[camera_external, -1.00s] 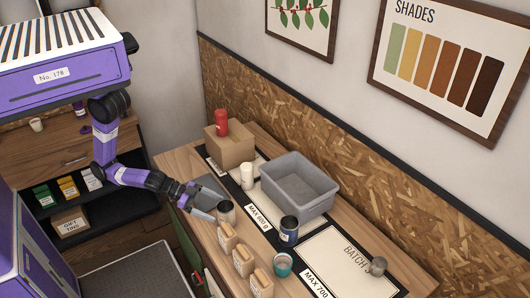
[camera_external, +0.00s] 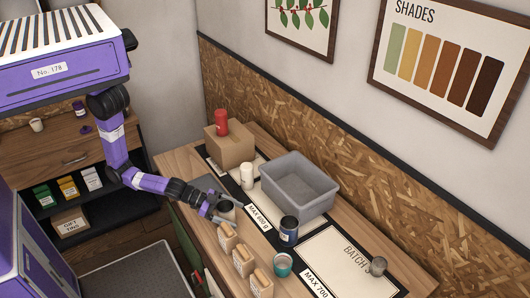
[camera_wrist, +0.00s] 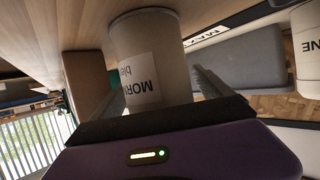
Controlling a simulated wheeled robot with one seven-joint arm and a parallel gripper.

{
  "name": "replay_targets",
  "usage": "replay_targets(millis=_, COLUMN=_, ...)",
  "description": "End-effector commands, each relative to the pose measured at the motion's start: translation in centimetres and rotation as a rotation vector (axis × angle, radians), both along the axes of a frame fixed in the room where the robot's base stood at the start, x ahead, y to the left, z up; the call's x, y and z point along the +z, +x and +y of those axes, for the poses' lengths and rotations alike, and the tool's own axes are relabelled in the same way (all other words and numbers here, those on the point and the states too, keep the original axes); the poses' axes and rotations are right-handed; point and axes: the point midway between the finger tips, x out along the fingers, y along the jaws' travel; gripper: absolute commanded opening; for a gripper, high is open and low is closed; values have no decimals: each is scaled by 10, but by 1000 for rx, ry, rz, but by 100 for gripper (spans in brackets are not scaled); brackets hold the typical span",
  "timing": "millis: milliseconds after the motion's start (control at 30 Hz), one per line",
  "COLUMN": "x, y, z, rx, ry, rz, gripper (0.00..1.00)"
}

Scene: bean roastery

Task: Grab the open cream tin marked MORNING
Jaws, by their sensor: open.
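The cream tin (camera_external: 227,212) stands upright near the left edge of the wooden counter, beside the kraft bags. In the wrist view the tin (camera_wrist: 143,45) appears upside down, with a white label partly reading "MOR". The rest of the label is cut off or turned away. My gripper (camera_external: 217,214) is open and low at the tin.
Several kraft bags (camera_external: 243,261) stand in a row along the counter's near edge.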

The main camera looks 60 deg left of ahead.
Motion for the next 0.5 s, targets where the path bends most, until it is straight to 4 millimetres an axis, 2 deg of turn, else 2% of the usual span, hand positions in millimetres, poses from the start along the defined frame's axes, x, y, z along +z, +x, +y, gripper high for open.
replay_targets(millis=67, x=0, y=0, z=0, rx=0, ry=0, rz=0, gripper=89)
replay_targets(millis=400, x=0, y=0, z=1, rx=0, ry=0, rz=0, gripper=22)
replay_targets(millis=500, x=0, y=0, z=0, rx=0, ry=0, rz=0, gripper=21)
